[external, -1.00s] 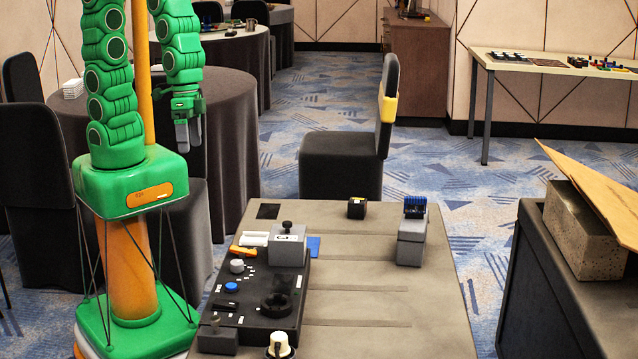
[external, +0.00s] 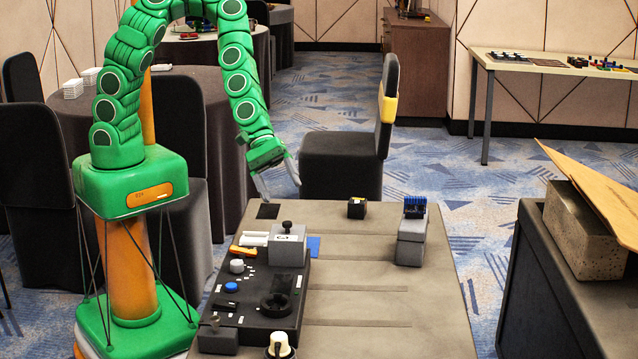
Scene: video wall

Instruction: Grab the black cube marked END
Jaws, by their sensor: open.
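A small black cube (external: 357,208) sits on the far part of the grey-brown table (external: 355,305). It has a pale mark on its front, too small to read. My gripper (external: 279,190) hangs above the table's far left edge, to the left of the cube and apart from it. Its two pale fingers are spread and nothing is between them.
A black control panel (external: 240,308) with knobs and a grey box (external: 287,245) covers the table's left side. A grey block with a blue top (external: 411,233) stands right of the cube. A dark chair (external: 345,165) is behind the table. The table's middle is clear.

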